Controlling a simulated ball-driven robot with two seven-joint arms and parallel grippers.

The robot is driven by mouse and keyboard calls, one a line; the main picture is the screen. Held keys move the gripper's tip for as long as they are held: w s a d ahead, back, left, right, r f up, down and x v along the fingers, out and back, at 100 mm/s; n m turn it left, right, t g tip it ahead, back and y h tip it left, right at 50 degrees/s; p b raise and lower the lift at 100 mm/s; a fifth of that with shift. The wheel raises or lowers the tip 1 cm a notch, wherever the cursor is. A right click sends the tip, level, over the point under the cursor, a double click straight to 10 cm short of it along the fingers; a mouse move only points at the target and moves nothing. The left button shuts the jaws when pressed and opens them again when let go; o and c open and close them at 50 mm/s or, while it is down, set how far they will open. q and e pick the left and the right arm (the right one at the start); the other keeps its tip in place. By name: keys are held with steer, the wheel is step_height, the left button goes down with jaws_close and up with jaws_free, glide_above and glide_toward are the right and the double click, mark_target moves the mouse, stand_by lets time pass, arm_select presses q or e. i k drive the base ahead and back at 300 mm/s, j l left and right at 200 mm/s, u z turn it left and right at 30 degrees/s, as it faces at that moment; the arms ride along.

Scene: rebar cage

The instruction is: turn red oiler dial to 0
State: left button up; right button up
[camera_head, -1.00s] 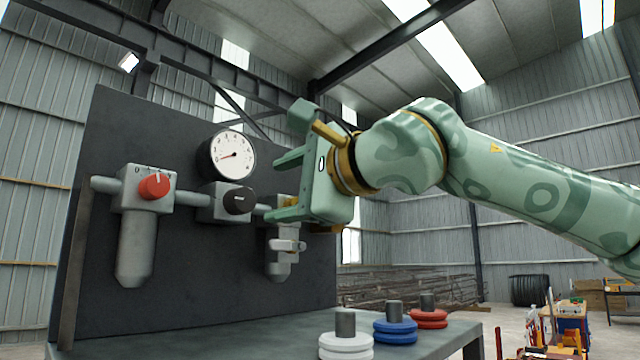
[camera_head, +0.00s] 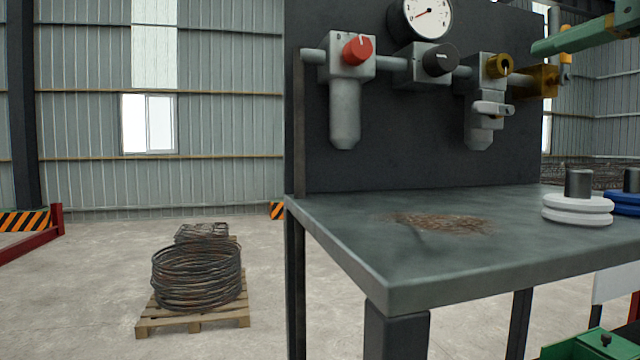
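The red oiler dial (camera_head: 357,50) is on the front of the leftmost grey unit on the dark panel. Its white pointer mark points roughly straight up, and a small scale above it has its 0 at the left end. A grey bowl (camera_head: 345,115) hangs below it. My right gripper (camera_head: 572,36) is partly in view at the upper right, well to the right of the red dial and apart from it. One green finger points left; the rest is cut off, so its opening cannot be judged. My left gripper is not in view.
A black knob (camera_head: 439,59), a yellow knob (camera_head: 498,66) and a gauge (camera_head: 425,14) share the panel. The bench (camera_head: 400,255) has a rusty stain and white discs (camera_head: 577,209) at the right. A pallet of coiled wire (camera_head: 197,275) stands on the floor; floor around it is free.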

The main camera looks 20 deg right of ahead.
mark_target(358, 50)
steer(key=k, duration=1)
